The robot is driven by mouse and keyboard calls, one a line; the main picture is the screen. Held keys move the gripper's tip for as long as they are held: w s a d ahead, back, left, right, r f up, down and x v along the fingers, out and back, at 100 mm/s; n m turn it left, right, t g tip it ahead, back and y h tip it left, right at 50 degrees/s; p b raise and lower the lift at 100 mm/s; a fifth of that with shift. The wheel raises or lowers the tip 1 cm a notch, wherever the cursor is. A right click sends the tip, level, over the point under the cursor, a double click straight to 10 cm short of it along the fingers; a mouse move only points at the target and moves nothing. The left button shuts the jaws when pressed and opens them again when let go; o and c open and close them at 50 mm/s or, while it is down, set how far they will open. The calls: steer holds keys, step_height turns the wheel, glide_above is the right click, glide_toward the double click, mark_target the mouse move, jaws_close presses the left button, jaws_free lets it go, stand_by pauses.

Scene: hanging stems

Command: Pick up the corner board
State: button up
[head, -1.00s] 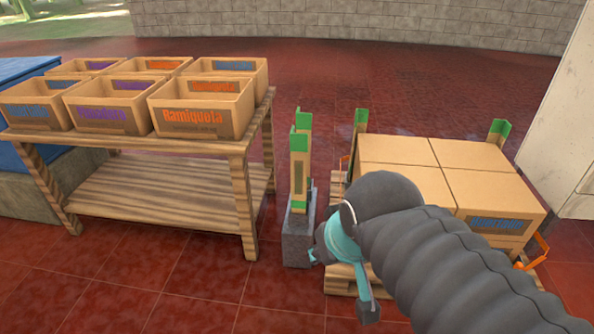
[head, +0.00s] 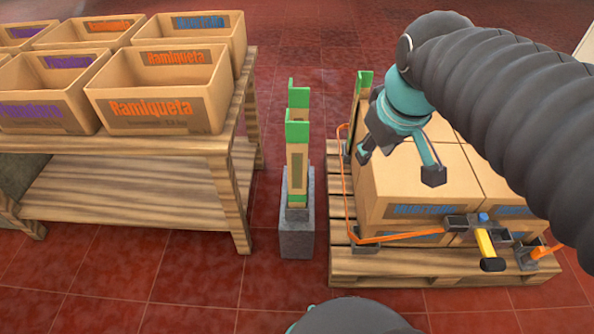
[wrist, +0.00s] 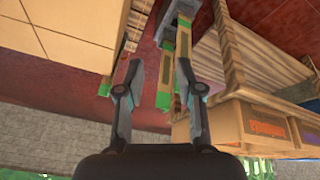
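Upright tan corner boards with green ends stand in a narrow grey holder (head: 297,238) on the floor. The front corner board (head: 297,160) partly hides another one behind it. My gripper (head: 398,165) is open and empty, to the right of the holder in the head view, in front of the stacked boxes. Its two spread fingers also show in the wrist view (wrist: 160,75), apart from the boards.
A wooden table (head: 120,190) with open crates stands to the left. A pallet (head: 440,265) with closed boxes (head: 420,185) stands to the right. It has a corner board (head: 361,95) at its rear left, an orange strap (head: 395,237) and a yellow-handled ratchet (head: 485,242).

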steer(key=w+a+r+n+g, duration=0.15)
steer(key=w+a+n, duration=0.4)
steer(key=w, duration=0.55)
steer(key=n+g, duration=0.3)
steer(key=n, duration=0.4)
glide_above(297, 137)
step_height(297, 137, down, 4)
steer(key=shift+r+b, duration=0.2)
steer(key=shift+b, duration=0.2)
step_height(297, 137, down, 13)
steer(key=shift+w+f+b, duration=0.15)
steer(key=shift+f+b, duration=0.05)
steer(key=shift+b, duration=0.5)
jaws_close()
